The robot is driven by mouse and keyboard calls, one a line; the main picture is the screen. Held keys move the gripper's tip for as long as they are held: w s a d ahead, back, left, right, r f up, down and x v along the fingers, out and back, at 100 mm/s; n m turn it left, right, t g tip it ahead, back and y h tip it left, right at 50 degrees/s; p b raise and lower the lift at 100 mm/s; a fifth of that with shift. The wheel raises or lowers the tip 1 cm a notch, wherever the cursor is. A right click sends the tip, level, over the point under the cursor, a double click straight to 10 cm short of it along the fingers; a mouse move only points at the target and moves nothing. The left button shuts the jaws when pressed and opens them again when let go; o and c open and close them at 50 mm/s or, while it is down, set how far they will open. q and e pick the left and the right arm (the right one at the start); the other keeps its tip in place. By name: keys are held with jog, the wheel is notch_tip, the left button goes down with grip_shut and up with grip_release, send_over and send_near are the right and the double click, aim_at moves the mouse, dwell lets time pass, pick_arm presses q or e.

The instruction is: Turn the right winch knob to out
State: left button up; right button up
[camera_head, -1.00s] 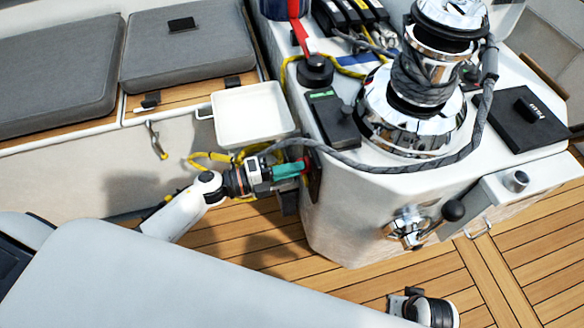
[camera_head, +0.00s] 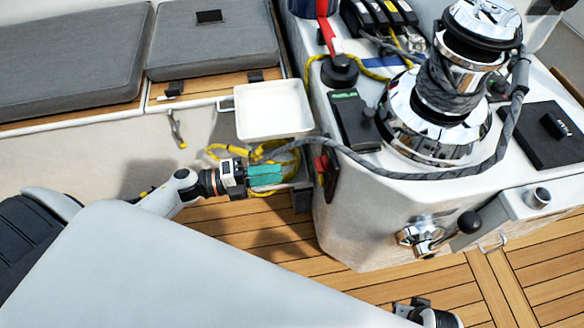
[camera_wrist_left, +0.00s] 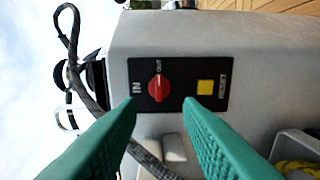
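The red winch knob (camera_wrist_left: 158,88) sits on a black panel (camera_wrist_left: 180,82) marked IN and OUT, in the left wrist view. Its white mark points up in the picture, at the OUT label. In the head view the knob (camera_head: 321,164) shows edge-on on the console's left side. My left gripper (camera_head: 283,173) has green fingers and is apart from the panel, to its left. In the left wrist view its fingers (camera_wrist_left: 160,103) are spread with nothing between them. My right arm's end (camera_head: 430,313) shows only partly at the bottom; its fingers cannot be made out.
A yellow button (camera_wrist_left: 205,87) marked RESET is on the same panel. A grey rope (camera_head: 400,170) runs from the chrome winch (camera_head: 430,120) past the console's edge. A white tray (camera_head: 273,110) is above my left gripper. A crank handle (camera_head: 440,236) sticks out in front.

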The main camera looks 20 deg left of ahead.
pick_arm(q)
jog(key=v, duration=0.2)
jog(key=shift+s+a, duration=0.2)
jog(key=shift+a, duration=0.1)
